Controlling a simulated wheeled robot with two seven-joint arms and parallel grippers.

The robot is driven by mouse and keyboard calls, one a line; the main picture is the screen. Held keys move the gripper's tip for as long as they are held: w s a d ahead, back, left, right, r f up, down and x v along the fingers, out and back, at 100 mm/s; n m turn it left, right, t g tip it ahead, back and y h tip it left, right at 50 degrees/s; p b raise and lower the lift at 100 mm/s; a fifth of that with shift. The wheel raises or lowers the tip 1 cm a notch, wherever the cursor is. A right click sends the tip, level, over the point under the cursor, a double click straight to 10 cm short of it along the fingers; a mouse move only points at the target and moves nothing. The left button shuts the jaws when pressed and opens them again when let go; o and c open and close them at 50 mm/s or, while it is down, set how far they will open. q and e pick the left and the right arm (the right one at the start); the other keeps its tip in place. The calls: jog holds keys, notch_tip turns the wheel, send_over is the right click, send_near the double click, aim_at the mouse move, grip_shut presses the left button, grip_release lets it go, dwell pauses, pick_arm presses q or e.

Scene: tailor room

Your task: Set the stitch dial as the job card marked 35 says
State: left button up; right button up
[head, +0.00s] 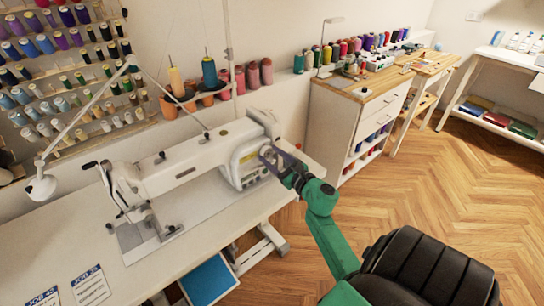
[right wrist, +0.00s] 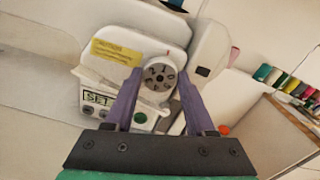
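The white sewing machine (head: 190,165) stands on the table. Its round grey stitch dial (right wrist: 158,82), with dark marks on its face, is on the machine's end; a red mark sits above it. My right gripper (right wrist: 160,75) is at the dial, its two purple fingers apart, one on each side of it. I cannot see clear contact. In the head view the fingers (head: 268,157) partly hide the dial. Two job cards lie at the table's front left: one card (head: 90,287) reads like 25 or 35, the other card (head: 46,297) like 45. My left gripper is not in view.
A small display panel (right wrist: 98,98) and a yellow caution label (right wrist: 115,52) are beside the dial. A lamp (head: 42,187) stands at the left. Thread cones line the wall. A wooden-topped cabinet (head: 345,115) is behind my right arm; the floor (head: 460,190) at right is clear.

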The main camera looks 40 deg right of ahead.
grip_shut()
jog(key=shift+m, duration=0.3)
